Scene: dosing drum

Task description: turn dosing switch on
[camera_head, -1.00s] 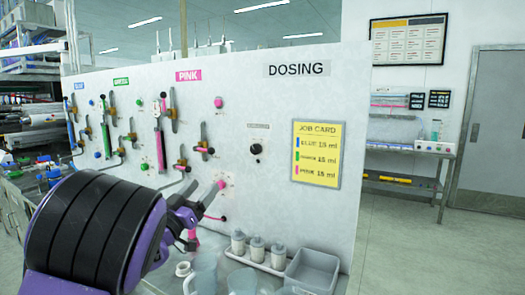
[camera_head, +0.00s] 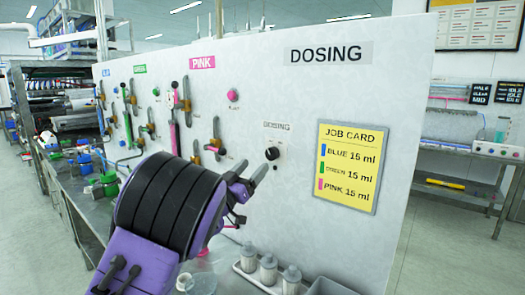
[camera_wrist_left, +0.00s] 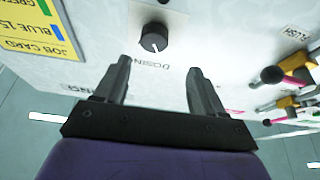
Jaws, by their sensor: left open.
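The dosing switch is a black round knob (camera_head: 272,153) on a small light plate under the DOSING label on the white panel (camera_head: 385,85). In the left wrist view the knob (camera_wrist_left: 154,38) carries a white pointer mark and lies just beyond the fingertips, roughly between their lines. My left gripper (camera_head: 253,170) is open and empty, close to the panel just below and left of the knob. In the wrist view the gripper (camera_wrist_left: 158,68) has both fingers apart, with nothing between them; no contact with the knob shows. My right gripper is not in view.
A yellow job card (camera_head: 347,167) hangs right of the knob. Levers and valves, such as a pink knob (camera_head: 233,95), stick out to the left. White bottles (camera_head: 268,270) and a grey bin (camera_head: 330,287) stand below. The panel around the knob is otherwise clear.

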